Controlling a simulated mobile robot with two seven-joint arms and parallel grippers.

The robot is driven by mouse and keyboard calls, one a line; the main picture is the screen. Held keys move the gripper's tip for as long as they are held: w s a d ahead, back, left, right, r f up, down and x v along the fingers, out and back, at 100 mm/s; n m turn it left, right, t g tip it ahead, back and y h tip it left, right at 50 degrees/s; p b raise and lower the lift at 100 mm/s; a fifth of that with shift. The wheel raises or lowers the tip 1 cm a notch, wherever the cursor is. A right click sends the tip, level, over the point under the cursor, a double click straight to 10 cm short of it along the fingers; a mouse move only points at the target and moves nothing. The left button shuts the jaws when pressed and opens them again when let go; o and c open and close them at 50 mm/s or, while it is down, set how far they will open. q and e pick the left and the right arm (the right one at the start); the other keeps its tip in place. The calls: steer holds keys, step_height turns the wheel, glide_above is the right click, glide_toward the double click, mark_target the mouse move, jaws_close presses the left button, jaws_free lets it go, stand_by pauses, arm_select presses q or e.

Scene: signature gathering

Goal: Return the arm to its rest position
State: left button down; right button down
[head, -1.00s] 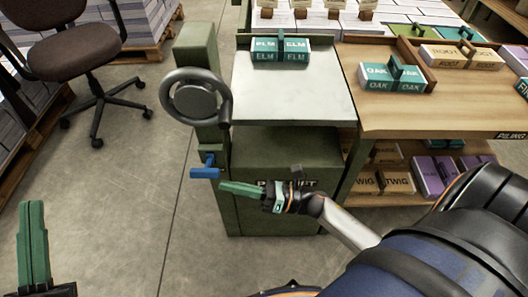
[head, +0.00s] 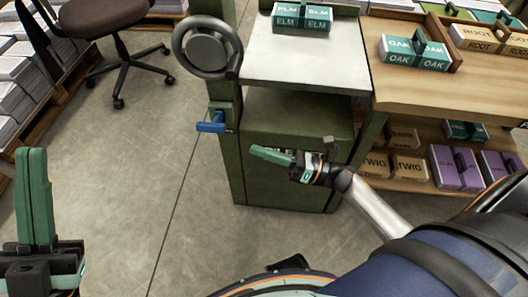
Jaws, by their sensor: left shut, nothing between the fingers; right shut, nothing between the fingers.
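My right gripper (head: 271,156) is shut and empty, with green fingers pointing left. It hangs in front of the green cabinet of the machine, below the pale tabletop, right of and a little lower than the blue lever (head: 211,124). Its arm comes in from the lower right. My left gripper (head: 33,195) is at the lower left, over bare floor, its green fingers together and pointing up in the picture. It is shut and empty.
A dark handwheel (head: 207,47) stands on the green post above the blue lever. An ELM block (head: 302,17) lies on the pale tabletop (head: 305,60). An OAK block (head: 413,53) sits on the wooden bench to the right. An office chair (head: 110,25) stands upper left. Floor between is clear.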

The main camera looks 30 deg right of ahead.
stand_by(0.3)
